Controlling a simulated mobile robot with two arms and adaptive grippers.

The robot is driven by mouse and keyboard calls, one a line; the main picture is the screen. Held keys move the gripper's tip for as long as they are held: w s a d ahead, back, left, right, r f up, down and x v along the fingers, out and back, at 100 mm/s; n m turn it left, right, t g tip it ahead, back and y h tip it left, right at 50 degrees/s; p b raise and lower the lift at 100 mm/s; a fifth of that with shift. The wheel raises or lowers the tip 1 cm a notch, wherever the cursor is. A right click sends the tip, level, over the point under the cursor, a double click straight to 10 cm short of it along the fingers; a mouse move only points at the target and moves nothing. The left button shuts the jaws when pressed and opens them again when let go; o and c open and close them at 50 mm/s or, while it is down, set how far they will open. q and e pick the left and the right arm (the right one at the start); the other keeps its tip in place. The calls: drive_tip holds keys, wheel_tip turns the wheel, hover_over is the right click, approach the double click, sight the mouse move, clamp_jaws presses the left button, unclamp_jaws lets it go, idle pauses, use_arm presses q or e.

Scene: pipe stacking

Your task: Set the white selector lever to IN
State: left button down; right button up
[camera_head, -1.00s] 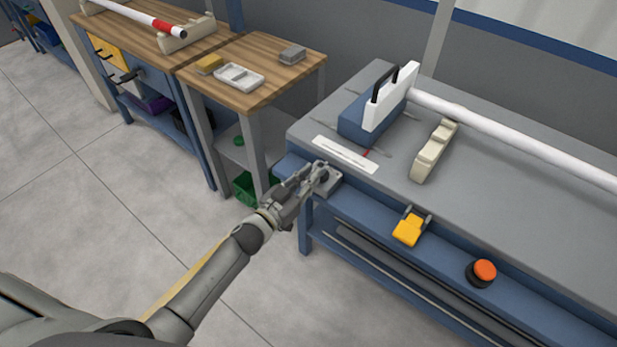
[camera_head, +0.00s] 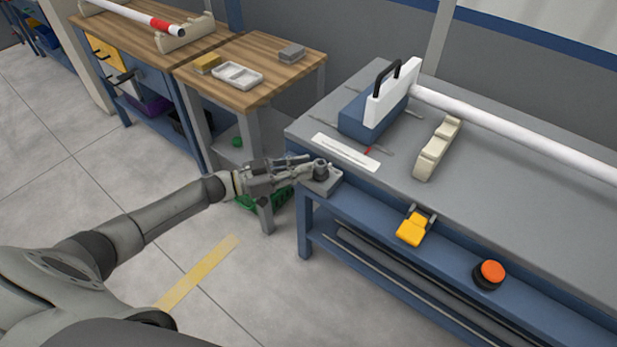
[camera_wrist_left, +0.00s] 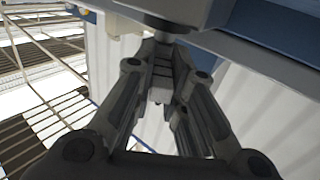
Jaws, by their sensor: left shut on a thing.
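The selector is a small grey unit (camera_head: 325,184) with a dark round hub (camera_head: 320,168) at the left front corner of the grey bench. My left gripper (camera_head: 303,164) reaches it from the left and is shut on the selector lever beside the hub. The fingers cover the lever, so its white colour and exact position cannot be made out. In the left wrist view the gripper's two dark fingers (camera_wrist_left: 162,88) close in under a grey body, with the held part hidden between them. No IN marking can be read. My right gripper is not in view.
The bench's blue front rail (camera_head: 375,215) carries a yellow switch (camera_head: 413,228) and an orange push button (camera_head: 490,272). A white pipe (camera_head: 520,135), a cream cradle (camera_head: 438,148) and a blue box (camera_head: 368,112) are on top. A wooden table (camera_head: 255,58) stands left behind.

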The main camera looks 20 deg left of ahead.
use_arm(q)
drive_tip(key=shift+w+a+m+g+h+b, duration=0.25)
drive_tip(key=shift+m+g+h+b, duration=0.35)
drive_tip(key=shift+g+b, duration=0.15)
drive_tip(key=c, duration=1.5)
unclamp_jaws()
drive_tip(key=shift+o, duration=0.2)
drive_tip(key=v, duration=1.2)
